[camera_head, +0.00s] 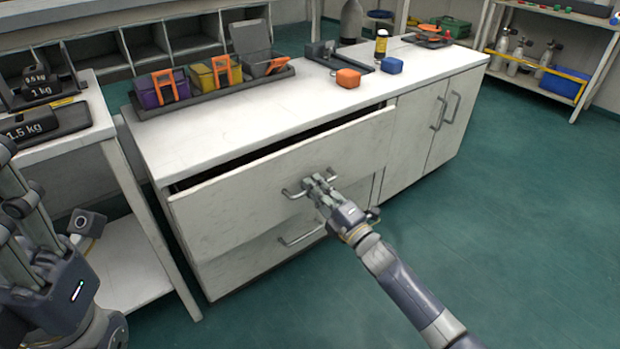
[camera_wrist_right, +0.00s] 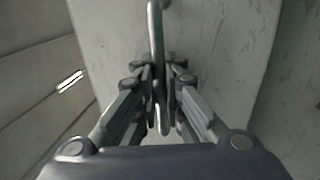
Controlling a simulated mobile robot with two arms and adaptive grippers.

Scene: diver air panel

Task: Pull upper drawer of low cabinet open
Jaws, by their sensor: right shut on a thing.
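The low cabinet (camera_head: 200,142) is white, with two drawers on its left side and doors on its right. Its upper drawer (camera_head: 237,197) stands partly out, with a dark gap showing under the worktop. My right gripper (camera_head: 314,183) is shut on the upper drawer's bar handle (camera_head: 294,193). In the right wrist view the handle (camera_wrist_right: 155,35) runs between the two fingers. The lower drawer handle (camera_head: 302,236) is below and the lower drawer looks shut. My left gripper (camera_head: 25,210) is at the left edge, away from the cabinet; its fingertips are not clear.
A side table (camera_head: 85,130) with weights stands close on the left. The green floor (camera_head: 500,230) on the right is clear.

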